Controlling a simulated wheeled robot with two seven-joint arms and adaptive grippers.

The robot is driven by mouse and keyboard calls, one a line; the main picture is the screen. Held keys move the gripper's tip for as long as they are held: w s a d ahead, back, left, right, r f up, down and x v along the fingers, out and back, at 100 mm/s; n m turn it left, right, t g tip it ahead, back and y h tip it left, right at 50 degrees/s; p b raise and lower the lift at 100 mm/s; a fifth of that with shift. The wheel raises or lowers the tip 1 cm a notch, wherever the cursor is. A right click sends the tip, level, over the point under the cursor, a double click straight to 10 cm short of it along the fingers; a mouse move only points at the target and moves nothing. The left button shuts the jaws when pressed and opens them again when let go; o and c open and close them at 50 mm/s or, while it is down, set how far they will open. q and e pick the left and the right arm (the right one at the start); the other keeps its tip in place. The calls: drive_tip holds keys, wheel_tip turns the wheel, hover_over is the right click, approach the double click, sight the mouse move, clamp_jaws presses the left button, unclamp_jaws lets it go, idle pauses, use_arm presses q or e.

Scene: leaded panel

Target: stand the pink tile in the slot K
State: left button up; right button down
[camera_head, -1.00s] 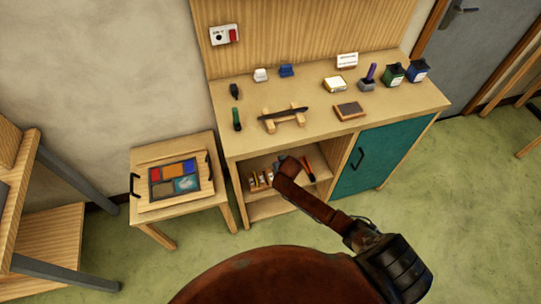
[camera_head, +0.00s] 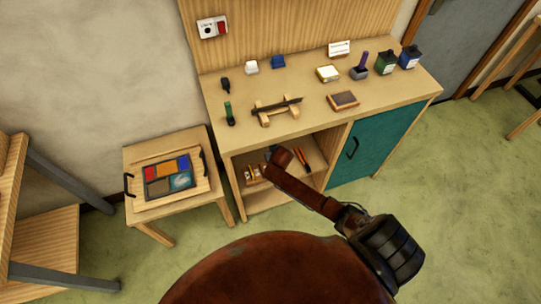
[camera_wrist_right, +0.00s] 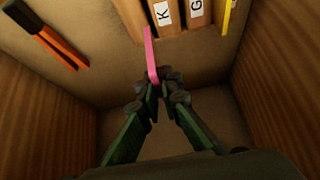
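The pink tile (camera_wrist_right: 151,55) stands on edge, seen nearly edge-on, in the right wrist view. My right gripper (camera_wrist_right: 162,80) is shut on its near end, with the far end pointing at the wooden rack. The slot labelled K (camera_wrist_right: 165,12) is at the top, just right of the tile's far end. The tile looks left of the K label; I cannot tell whether it touches the rack. In the head view my arm reaches into the open shelf (camera_head: 262,205), and its gripper is hidden there. My left gripper is not in view.
A G-labelled block (camera_wrist_right: 196,12) and a yellow tile (camera_wrist_right: 228,16) are right of K. An orange-handled tool (camera_wrist_right: 60,48) lies left. Wooden side walls (camera_wrist_right: 285,85) close in both sides. A colourful panel (camera_head: 172,175) lies on the small table at left.

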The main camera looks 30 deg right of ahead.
wheel_tip(320, 180, down, 3)
drive_tip(key=shift+f+b, duration=0.1)
drive_tip(key=shift+b, duration=0.55)
drive_tip(key=shift+f+b, duration=0.4)
drive_tip(key=shift+f, duration=0.45)
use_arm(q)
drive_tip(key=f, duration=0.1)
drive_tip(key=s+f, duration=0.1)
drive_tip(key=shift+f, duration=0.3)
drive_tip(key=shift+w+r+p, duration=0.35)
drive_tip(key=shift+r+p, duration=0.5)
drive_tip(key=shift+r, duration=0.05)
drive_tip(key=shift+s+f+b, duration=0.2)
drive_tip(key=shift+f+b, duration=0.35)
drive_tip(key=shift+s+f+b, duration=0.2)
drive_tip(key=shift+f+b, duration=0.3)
use_arm(e)
drive_tip(key=shift+f, duration=1.95)
drive_tip(key=c, duration=2.1)
unclamp_jaws()
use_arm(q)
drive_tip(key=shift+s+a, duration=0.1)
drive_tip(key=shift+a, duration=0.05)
